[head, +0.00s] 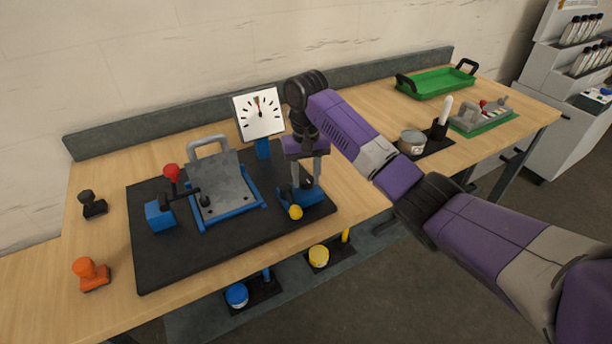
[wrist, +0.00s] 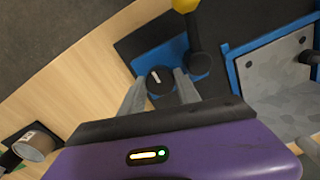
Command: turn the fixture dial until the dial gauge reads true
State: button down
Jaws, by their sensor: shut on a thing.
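My gripper (head: 305,178) points down at the right part of the black fixture mat (head: 160,258). In the wrist view its two fingers (wrist: 160,86) are shut on the sides of a small black dial (wrist: 158,77) with a white mark, on a blue base. The fingers and arm mostly hide the dial in the head view. The exact reading is too small to tell.
A grey plate in a blue frame (head: 222,188) with a handle stands left of my gripper. A yellow-knobbed lever (head: 295,212) is close beside it. A red-knobbed clamp (head: 172,172) and an orange stamp-like object (head: 91,274) are at left. A green tray (head: 440,84) is far right.

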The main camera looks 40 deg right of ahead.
aim_at(306, 179)
jog(key=shift+r+n, duration=0.1)
jog(key=shift+n, duration=0.2)
jog(key=n+p, duration=0.2)
jog(key=shift+r+n+p, duration=0.1)
jog(key=shift+n+p, duration=0.2)
jog(key=shift+p, duration=0.05)
jog(key=n+p, duration=0.2)
jog(key=n, duration=0.2)
jog(key=shift+n, duration=0.4)
jog(key=c, duration=1.1)
grip_release()
jog(key=shift+c, duration=0.2)
notch_tip(306, 179, up, 8)
jog(key=shift+f+p, duration=0.25)
jog(key=shift+p, duration=0.2)
